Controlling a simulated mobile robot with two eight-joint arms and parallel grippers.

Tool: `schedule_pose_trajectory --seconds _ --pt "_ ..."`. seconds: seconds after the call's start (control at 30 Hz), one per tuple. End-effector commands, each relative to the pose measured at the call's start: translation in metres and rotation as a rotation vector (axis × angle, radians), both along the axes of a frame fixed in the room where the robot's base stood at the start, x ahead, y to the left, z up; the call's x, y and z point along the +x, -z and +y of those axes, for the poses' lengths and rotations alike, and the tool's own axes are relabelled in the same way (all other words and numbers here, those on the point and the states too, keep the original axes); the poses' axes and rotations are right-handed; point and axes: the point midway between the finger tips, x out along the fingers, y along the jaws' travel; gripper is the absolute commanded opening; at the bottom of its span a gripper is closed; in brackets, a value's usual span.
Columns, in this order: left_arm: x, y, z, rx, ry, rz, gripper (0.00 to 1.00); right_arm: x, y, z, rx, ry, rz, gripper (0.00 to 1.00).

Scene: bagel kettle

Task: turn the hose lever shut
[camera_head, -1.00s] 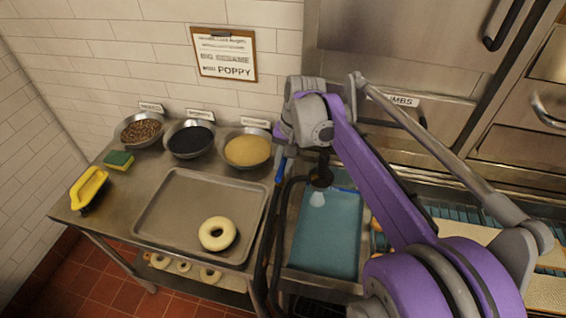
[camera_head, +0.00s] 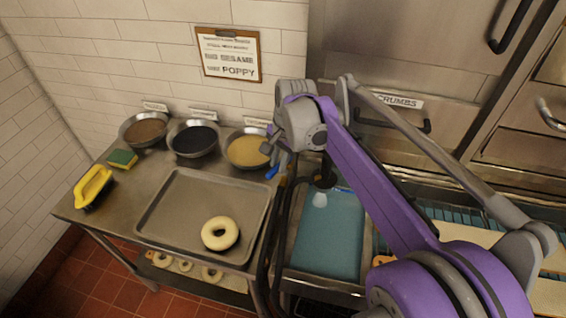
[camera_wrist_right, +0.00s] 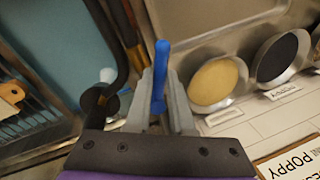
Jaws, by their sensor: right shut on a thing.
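The blue hose lever (camera_head: 272,173) shows beside the black hose pipes (camera_head: 278,215), between the steel table and the kettle. My right gripper (camera_head: 277,158) is at the lever, partly hidden by its own wrist. In the right wrist view, my right gripper (camera_wrist_right: 160,98) is shut on the blue lever (camera_wrist_right: 161,62), which sticks out past the fingertips. The dark hose nozzle (camera_head: 325,176) hangs over the blue water (camera_head: 328,240), with a pale cone below it. My left gripper is out of view.
Bowls of brown, black (camera_head: 194,139) and tan topping (camera_head: 248,150) stand close left of my gripper. A tray (camera_head: 165,215) holds one bagel (camera_head: 220,233). A wall with a clipboard (camera_head: 229,54) is behind.

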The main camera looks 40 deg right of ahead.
Motion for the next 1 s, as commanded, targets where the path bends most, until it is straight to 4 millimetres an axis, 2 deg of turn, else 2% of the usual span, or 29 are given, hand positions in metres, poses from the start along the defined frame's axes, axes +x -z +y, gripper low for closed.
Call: schedule_pose_trajectory --seconds 0.43,1.0 --pt "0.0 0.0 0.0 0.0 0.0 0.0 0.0 0.023 -0.001 0.004 -0.001 0.42 -0.002 0.0" --pt "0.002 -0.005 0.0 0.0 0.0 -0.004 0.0 0.047 -0.001 -0.005 0.0 0.936 -0.001 0.0"
